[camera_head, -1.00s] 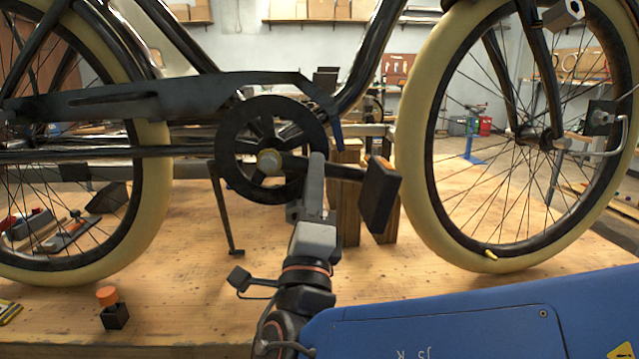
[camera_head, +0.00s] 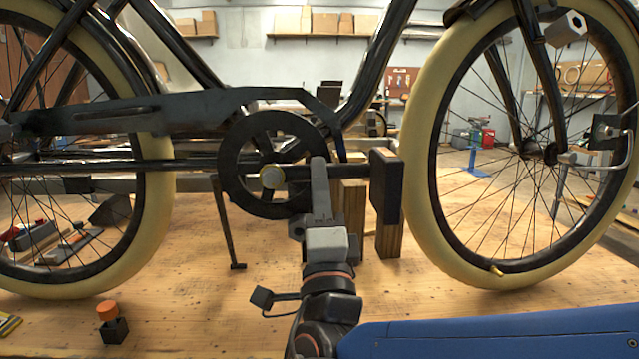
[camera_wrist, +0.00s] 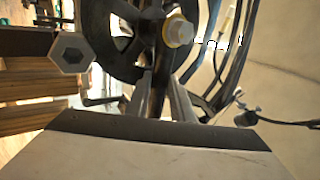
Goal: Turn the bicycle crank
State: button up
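The bicycle's black crank arm (camera_head: 345,172) runs nearly level to the right from the hub (camera_head: 270,177) of the dark chainring (camera_head: 240,150). A black block-like pedal (camera_head: 385,187) stands at its outer end. My gripper (camera_head: 320,172) comes up from below and meets the arm about midway between hub and pedal. In the wrist view, the dark crank arm (camera_wrist: 158,92) passes between the fingers of my gripper (camera_wrist: 160,105), with the pale hub cap (camera_wrist: 178,32) beyond. The fingers look shut on the arm; their contact faces are partly hidden.
Wooden blocks (camera_head: 389,235) stand below and behind the pedal. The front wheel (camera_head: 420,170) is close to the right of it. A kickstand (camera_head: 226,225) stands left of my gripper. A small black block with an orange top (camera_head: 107,307) sits at the bench's front left.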

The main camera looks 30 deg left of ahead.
jog(key=o, duration=0.4)
jog(key=v, duration=1.7)
jog(key=shift+s, duration=0.2)
